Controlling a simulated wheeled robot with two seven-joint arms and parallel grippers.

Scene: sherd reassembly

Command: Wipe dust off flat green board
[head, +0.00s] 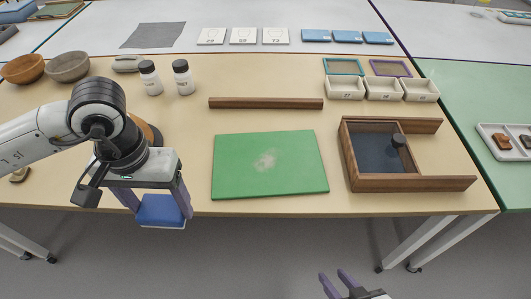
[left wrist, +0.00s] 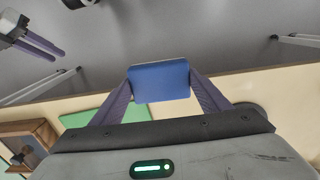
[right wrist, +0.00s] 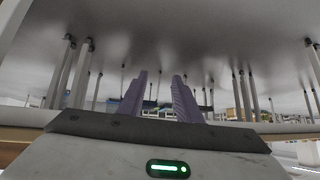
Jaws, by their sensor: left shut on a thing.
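The flat green board (head: 240,178) lies on the tan table, with a pale grey dust patch (head: 265,160) near its middle. My left gripper (head: 161,208) is shut on a blue block-like pad (head: 161,211), left of the board and just over the table's front edge. The pad also shows between the fingers in the left wrist view (left wrist: 160,82). The board's edge shows in the left wrist view (left wrist: 80,118). My right gripper (head: 338,283) is empty, its fingers apart, below and in front of the table; its fingers also show in the right wrist view (right wrist: 160,98).
A wooden bar (head: 265,103) lies behind the board. A wooden frame tray (head: 410,184) with a dark panel and knob stands to the right. Two white bottles (head: 183,80), bowls (head: 68,67) and small bins (head: 384,90) stand further back. Bare table surrounds the board.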

